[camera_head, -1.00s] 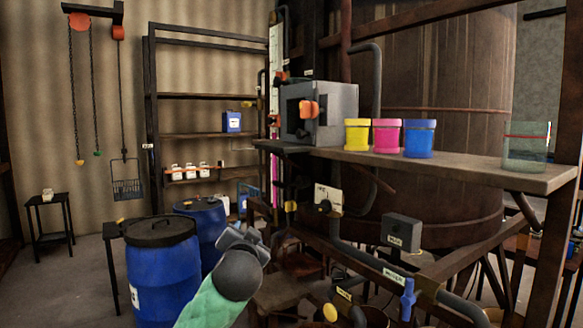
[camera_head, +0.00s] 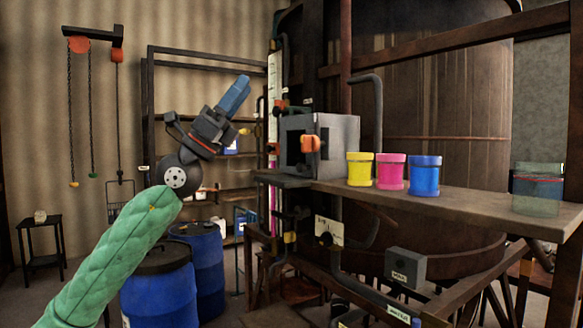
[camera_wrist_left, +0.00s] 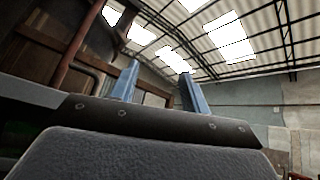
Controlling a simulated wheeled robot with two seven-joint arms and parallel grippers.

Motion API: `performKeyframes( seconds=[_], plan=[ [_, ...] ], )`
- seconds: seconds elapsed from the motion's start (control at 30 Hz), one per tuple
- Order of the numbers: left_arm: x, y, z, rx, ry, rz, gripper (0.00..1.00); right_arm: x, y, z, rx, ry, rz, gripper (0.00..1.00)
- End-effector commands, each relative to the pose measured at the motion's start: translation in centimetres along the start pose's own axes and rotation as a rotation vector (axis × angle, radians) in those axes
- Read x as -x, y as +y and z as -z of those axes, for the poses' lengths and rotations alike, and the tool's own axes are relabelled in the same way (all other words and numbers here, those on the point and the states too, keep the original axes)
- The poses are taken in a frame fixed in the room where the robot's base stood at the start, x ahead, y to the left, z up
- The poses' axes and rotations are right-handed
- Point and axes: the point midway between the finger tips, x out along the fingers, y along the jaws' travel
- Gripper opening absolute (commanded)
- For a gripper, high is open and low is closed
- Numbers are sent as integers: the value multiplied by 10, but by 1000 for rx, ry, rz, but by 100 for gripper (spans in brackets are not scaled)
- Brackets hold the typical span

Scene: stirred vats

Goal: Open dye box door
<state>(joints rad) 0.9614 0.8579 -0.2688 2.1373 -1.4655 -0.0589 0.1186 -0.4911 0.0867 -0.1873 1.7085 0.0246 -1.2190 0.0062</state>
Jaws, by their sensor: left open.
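The dye box (camera_head: 338,143) is a grey metal box on the left end of the wooden shelf in the head view. Its front faces left, with an orange handle (camera_head: 311,144) on it; I cannot tell for certain whether the door is fully shut. My left gripper (camera_head: 238,88) is raised to the left of the box and higher than it, apart from it and pointing up to the right. In the left wrist view its two blue fingers (camera_wrist_left: 158,88) stand apart with nothing between them. My right gripper is not in view.
Yellow (camera_head: 360,169), pink (camera_head: 391,171) and blue (camera_head: 424,175) pots and a glass jar (camera_head: 537,189) stand on the shelf (camera_head: 470,203) right of the box. Blue barrels (camera_head: 160,290) stand below my left arm. A dark rack (camera_head: 190,48) is behind the gripper. A large vat (camera_head: 450,90) rises behind the shelf.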

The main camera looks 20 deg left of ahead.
Motion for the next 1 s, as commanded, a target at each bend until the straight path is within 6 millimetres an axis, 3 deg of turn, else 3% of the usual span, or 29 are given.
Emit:
performKeyframes(
  seconds=[0.2, 0.4, 0.53, 0.7, 1.0],
  plan=[
    [14, 42, 60, -199, 350, -109, 46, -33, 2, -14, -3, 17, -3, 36],
    [46, 86, 99, -328, 644, -266, 46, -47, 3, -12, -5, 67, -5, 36],
    [68, 104, 114, -359, 788, -356, 46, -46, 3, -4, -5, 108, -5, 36],
    [86, 112, 125, -338, 890, -415, 46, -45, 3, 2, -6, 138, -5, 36],
    [78, 121, 135, -319, 901, -428, 46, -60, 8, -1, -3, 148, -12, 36]
  ],
)
